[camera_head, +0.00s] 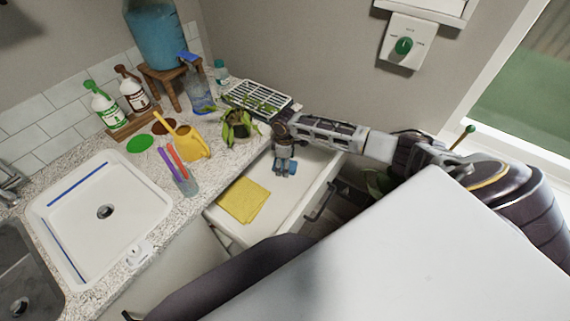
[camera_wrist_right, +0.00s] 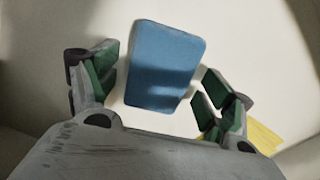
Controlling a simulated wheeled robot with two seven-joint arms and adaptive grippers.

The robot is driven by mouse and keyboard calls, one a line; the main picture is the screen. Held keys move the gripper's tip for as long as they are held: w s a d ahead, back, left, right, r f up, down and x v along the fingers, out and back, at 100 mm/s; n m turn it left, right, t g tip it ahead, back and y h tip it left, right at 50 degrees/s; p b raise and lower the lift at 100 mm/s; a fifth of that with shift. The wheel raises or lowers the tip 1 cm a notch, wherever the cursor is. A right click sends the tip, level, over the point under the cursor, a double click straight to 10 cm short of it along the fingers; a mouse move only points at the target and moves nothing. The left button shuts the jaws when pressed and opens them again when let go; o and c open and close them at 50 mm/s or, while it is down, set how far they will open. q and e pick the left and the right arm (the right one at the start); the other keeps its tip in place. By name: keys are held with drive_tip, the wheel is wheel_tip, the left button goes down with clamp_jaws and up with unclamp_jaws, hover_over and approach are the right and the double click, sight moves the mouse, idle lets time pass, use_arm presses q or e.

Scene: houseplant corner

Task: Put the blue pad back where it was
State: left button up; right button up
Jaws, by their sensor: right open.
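The blue pad (camera_head: 292,168) lies inside the open drawer (camera_head: 306,178), on its pale floor toward the back. In the right wrist view the blue pad (camera_wrist_right: 165,62) shows as a rounded rectangle between my fingers, with a gap on both sides. My right gripper (camera_head: 284,168) reaches down into the drawer at the pad, its fingers open on either side of it. Whether the fingertips are level with the pad is unclear. My left gripper is not in view.
A yellow cloth (camera_head: 243,200) lies in the drawer's front left part.

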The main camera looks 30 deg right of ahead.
wheel_tip(320, 180, up, 12)
idle(0.7)
drive_tip(key=shift+r, duration=0.1)
idle(0.4)
